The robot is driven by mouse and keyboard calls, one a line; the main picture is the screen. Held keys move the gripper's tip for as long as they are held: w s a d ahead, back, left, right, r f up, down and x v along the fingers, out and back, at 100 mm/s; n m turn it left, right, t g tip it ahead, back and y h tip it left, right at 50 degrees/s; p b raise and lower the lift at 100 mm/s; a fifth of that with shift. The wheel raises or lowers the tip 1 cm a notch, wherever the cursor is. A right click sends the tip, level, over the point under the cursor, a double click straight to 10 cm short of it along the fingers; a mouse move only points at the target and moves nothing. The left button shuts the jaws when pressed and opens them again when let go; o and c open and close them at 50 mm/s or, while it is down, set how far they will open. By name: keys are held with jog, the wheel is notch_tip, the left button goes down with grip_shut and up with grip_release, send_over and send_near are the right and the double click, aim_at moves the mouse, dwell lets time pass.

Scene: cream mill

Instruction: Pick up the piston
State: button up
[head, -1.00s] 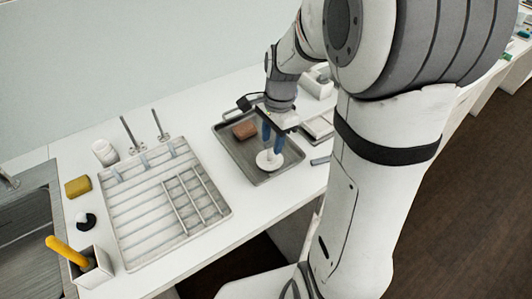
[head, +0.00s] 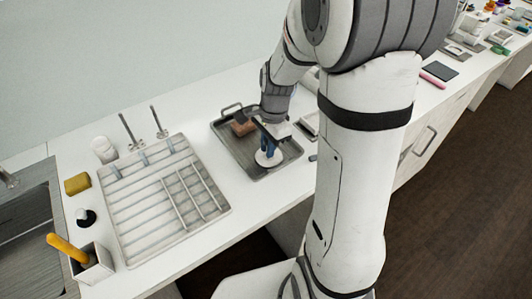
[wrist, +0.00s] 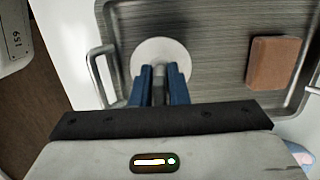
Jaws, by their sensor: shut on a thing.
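The piston (head: 268,160) shows as a white round disc at the near right part of a grey metal tray (head: 236,160). In the wrist view the pale disc of the piston (wrist: 160,52) lies just beyond my fingertips, with a grey stem between them. My gripper (head: 268,148) has blue fingers and points down over the disc. In the wrist view my gripper (wrist: 163,75) is shut on the piston's stem. The fingers hide part of the stem. I cannot tell whether the disc touches the tray floor.
A brown block (head: 243,128) lies in the tray, clear of my fingers. A white slatted rack (head: 160,200) stands left of the tray. A yellow sponge (head: 77,184), a black-and-white knob (head: 86,217) and a bin with a yellow handle (head: 92,265) are farther left.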

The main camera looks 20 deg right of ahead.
grip_shut()
notch_tip(320, 180, up, 10)
jog(key=shift+r, duration=0.1)
dwell(0.7)
